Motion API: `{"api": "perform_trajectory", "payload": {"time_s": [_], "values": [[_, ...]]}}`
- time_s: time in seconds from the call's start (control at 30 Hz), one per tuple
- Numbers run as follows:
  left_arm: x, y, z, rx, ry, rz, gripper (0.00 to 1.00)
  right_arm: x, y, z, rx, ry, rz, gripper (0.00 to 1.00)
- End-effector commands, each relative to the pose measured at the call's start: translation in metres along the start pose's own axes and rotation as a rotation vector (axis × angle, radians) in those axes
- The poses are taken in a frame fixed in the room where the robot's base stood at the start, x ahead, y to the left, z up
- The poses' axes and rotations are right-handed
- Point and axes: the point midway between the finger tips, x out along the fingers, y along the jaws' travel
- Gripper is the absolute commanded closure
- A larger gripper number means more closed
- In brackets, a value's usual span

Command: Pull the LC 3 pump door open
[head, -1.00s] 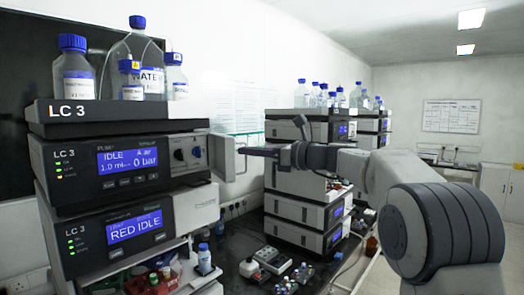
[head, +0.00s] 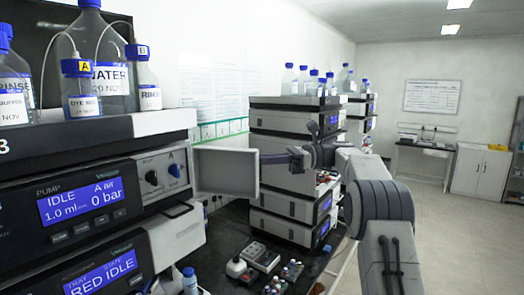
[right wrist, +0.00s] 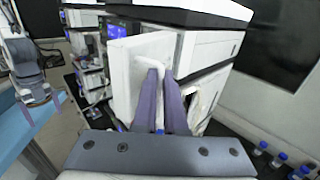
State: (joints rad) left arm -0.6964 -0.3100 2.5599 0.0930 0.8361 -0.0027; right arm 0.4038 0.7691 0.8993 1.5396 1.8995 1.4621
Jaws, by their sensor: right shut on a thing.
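The LC 3 pump module (head: 85,205) shows IDLE and 0 bar on its blue display at the left of the head view. Its pale door (head: 225,171) stands swung out from the front, baring a recess with a black knob and a blue knob (head: 174,171). My right gripper (head: 264,158) is at the door's outer edge. In the right wrist view its purple fingers (right wrist: 162,80) are shut on the white door handle (right wrist: 156,68), in front of the door panel (right wrist: 125,75).
Bottles (head: 105,75) stand on top of the LC 3 stack. A RED IDLE module (head: 105,270) sits below the pump. Another instrument stack (head: 285,145) stands behind the door. Small items (head: 262,258) lie on the dark bench. The floor at right is clear.

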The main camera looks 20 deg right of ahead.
Motion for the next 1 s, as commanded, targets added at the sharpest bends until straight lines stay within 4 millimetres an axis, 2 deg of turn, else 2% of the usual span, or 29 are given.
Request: {"api": "perform_trajectory", "payload": {"time_s": [0.3, 0.93, 1.0], "values": [[-0.0125, 0.0011, -0.0004, 0.000, -0.001, 0.000, 0.01, 0.0071, -0.0067, -0.0049, 0.010, 0.005, 0.090, 1.00], [-0.0144, 0.0013, -0.0005, 0.000, -0.001, 0.000, 0.01, 0.0104, -0.0084, -0.0066, 0.013, 0.005, 0.117, 1.00], [-0.0144, 0.0013, -0.0005, 0.000, -0.001, 0.000, 0.01, 0.0105, -0.0085, -0.0065, 0.013, 0.004, 0.117, 0.72]]}}
